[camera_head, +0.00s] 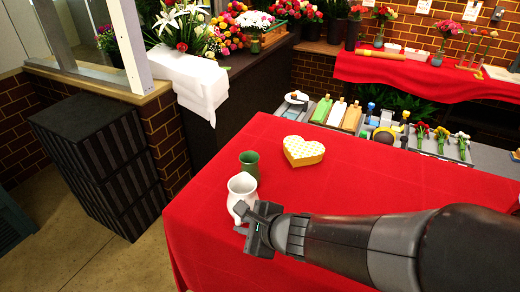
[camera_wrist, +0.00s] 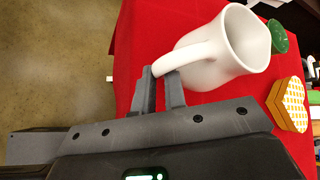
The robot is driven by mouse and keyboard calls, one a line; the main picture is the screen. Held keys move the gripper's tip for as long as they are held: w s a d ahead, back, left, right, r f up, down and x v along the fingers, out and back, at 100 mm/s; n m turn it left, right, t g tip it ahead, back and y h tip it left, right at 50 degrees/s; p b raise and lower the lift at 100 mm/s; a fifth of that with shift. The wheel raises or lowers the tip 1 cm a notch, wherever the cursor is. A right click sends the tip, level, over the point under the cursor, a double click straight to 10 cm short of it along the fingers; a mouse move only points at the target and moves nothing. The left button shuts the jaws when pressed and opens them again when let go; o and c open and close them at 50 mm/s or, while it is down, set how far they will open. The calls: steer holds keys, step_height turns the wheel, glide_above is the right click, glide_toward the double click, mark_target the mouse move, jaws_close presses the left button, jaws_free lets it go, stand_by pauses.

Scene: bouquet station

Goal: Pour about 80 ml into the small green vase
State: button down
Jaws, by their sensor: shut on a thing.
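A white pitcher (camera_head: 241,189) is at the left part of the red table, tilted slightly in the head view. My gripper (camera_head: 259,222) is shut on its handle. In the wrist view the white pitcher (camera_wrist: 222,50) has its open mouth facing up and right, and my fingertips (camera_wrist: 161,82) close around the handle. The small green vase (camera_head: 250,163) stands upright just behind the pitcher. In the wrist view the green vase (camera_wrist: 279,37) shows partly past the pitcher's rim. I cannot see any liquid in either, nor whether the pitcher touches the table.
A yellow-and-white heart-shaped box (camera_head: 303,151) lies right of the vase. The red table (camera_head: 370,180) is clear on its right side, under my arm. Trays of tools and flowers (camera_head: 385,125) line its far edge.

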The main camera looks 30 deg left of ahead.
mark_target(231, 192)
steer(key=w+r+g+h, duration=0.1)
steer(key=r, duration=0.2)
steer(key=w+a+r+m+g+h, duration=0.1)
steer(key=w+r+g, duration=0.1)
steer(key=w+a+r+m+g, duration=0.1)
steer(key=w+r+g, duration=0.1)
steer(key=r, duration=0.1)
steer(key=shift+w+r+h, duration=0.25)
steer(key=shift+r+h, duration=0.05)
steer(key=shift+h, duration=0.1)
steer(key=r+g, duration=0.1)
steer(key=w+r+m+g, duration=0.1)
steer(key=w+r+g+h, duration=0.1)
steer(key=shift+a+r+m+p, duration=0.3)
steer(key=shift+a+r, duration=0.05)
steer(key=shift+r, duration=0.05)
steer(key=shift+w+a+r+m+g+h, duration=0.15)
steer(key=shift+w+r+g, duration=0.1)
steer(key=shift+r+g, duration=0.15)
steer(key=shift+w+a+r+m+g+h, duration=0.15)
steer(key=shift+w+r+g, duration=0.1)
steer(key=shift+r+g, duration=0.15)
stand_by(0.7)
steer(key=shift+w+a+r+m+g+p, duration=0.15)
steer(key=shift+w+r+m+g+p, duration=0.15)
steer(key=shift+w+r+g+p, duration=0.4)
stand_by(1.6)
